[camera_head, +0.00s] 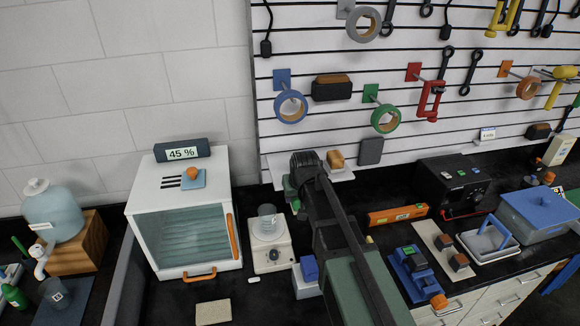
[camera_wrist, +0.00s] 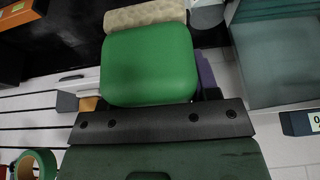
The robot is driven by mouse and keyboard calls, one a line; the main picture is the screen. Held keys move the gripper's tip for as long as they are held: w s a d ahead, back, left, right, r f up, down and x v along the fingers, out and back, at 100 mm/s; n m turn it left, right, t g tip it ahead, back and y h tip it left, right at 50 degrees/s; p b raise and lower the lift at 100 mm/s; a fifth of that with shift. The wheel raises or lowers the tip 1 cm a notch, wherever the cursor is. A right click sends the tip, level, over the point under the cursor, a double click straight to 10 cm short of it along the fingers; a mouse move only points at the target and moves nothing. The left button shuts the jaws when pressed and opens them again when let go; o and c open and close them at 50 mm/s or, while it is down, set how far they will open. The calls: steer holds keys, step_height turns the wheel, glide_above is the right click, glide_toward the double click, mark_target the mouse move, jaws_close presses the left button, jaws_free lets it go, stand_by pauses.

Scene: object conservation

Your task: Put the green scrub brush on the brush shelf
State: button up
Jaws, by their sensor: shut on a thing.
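The green scrub brush (camera_wrist: 150,65) fills the middle of the wrist view, with a rounded green body and a pale beige edge (camera_wrist: 145,14) at its far side. My gripper (camera_head: 304,166) is shut on it. The fingers are mostly hidden behind the brush and the dark gripper bar in the wrist view. In the head view, my gripper is beside the left part of a white wall shelf (camera_head: 341,176), and my arm hides most of the brush. A tan block-like brush (camera_head: 336,159) stands on that shelf. I cannot tell whether the held brush touches the shelf.
A grey panel (camera_head: 370,150) is right of the shelf. Tape rolls hang above, including a green one (camera_head: 386,118). A glass-fronted cabinet (camera_head: 185,220) stands left, and a scale with a beaker (camera_head: 268,240) is below. An orange level (camera_head: 398,214) lies to the right.

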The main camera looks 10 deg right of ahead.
glide_toward(285, 170)
steer(key=f, duration=0.1)
steer(key=s+f, duration=0.1)
steer(key=f, duration=0.3)
steer(key=shift+s+d, duration=0.1)
steer(key=shift+s, duration=0.25)
steer(key=w, duration=0.4)
steer(key=shift+w+f+b, duration=0.2)
steer(key=shift+f+b, duration=0.15)
steer(key=shift+s+r, duration=0.1)
steer(key=shift+s, duration=0.15)
steer(key=shift+f, duration=0.25)
steer(key=o, duration=0.8)
steer(key=shift+r, duration=0.1)
steer(key=shift+o, duration=0.2)
steer(key=p+v, duration=0.7)
steer(key=v, duration=0.1)
steer(key=s+f+g, duration=0.1)
steer(key=s+g, duration=0.3)
steer(key=s, duration=3.1)
steer(key=shift+d+f+g, duration=0.25)
steer(key=shift+g, duration=0.05)
